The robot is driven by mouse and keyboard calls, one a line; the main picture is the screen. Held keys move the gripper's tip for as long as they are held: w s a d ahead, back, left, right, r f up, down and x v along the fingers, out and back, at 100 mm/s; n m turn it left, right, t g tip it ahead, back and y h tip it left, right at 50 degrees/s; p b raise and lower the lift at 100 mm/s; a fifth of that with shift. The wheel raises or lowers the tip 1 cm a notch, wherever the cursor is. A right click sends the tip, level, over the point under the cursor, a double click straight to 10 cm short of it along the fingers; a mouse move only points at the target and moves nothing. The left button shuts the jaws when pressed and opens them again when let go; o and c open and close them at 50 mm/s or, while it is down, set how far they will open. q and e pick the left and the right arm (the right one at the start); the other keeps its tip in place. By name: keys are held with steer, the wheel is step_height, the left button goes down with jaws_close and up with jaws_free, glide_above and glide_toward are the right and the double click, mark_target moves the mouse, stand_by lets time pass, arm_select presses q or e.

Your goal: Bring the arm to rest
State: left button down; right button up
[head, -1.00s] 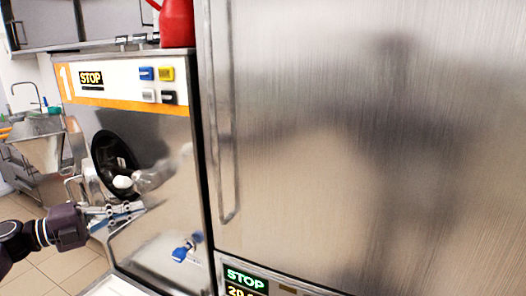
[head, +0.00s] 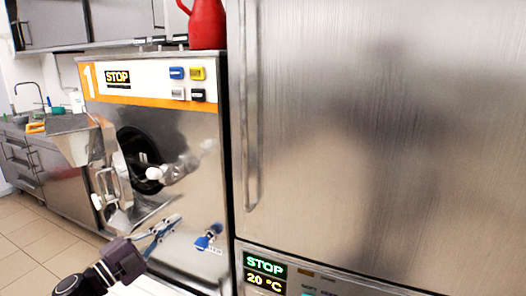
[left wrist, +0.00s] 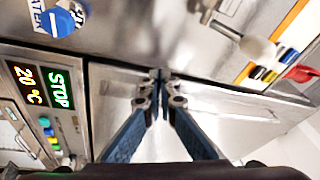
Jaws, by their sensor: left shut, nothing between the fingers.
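My left gripper (head: 160,230) is in front of the lower part of the batch freezer (head: 190,125) marked 1 in the head view. In the left wrist view its two blue fingers (left wrist: 160,75) come together at the tips with nothing between them. The gripper is empty. My right gripper is in neither view.
The freezer has a round dark opening, a white-knobbed handle (head: 153,173) and a blue tap (head: 206,241). A tall steel cabinet (head: 390,130) with a STOP panel (head: 265,266) stands close on the right. A red jug (head: 207,24) sits on top. Open tiled floor (head: 35,235) lies at left.

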arm_select(q)
steer(key=s+d+f+n+g+y, duration=0.1)
steer(key=s+f+n+g+y, duration=0.1)
steer(key=s+f+n+y, duration=0.7)
steer(key=s+f+n+g+y, duration=0.25)
steer(key=s+f+n, duration=0.45)
steer(key=f, duration=0.6)
steer(key=s+d+f+n+g, duration=0.1)
steer(key=s+f+g, duration=0.2)
steer(key=s, duration=0.6)
steer(key=s+d+f+n+g, duration=0.1)
steer(key=s+f+g, duration=0.1)
steer(key=s, duration=0.6)
steer(key=s+d+f+n+g, duration=0.1)
steer(key=s+f+n+g, duration=0.15)
steer(key=s, duration=0.65)
step_height(320, 180, down, 25)
steer(key=s+m+g, duration=0.1)
steer(key=g, duration=0.1)
steer(key=s+a+f, duration=0.1)
steer(key=s+f, duration=0.7)
steer(key=s, duration=0.1)
steer(key=s+a+f+g, duration=0.1)
steer(key=s+a+f, duration=0.1)
steer(key=s+f, duration=0.7)
steer(key=shift+a, duration=0.3)
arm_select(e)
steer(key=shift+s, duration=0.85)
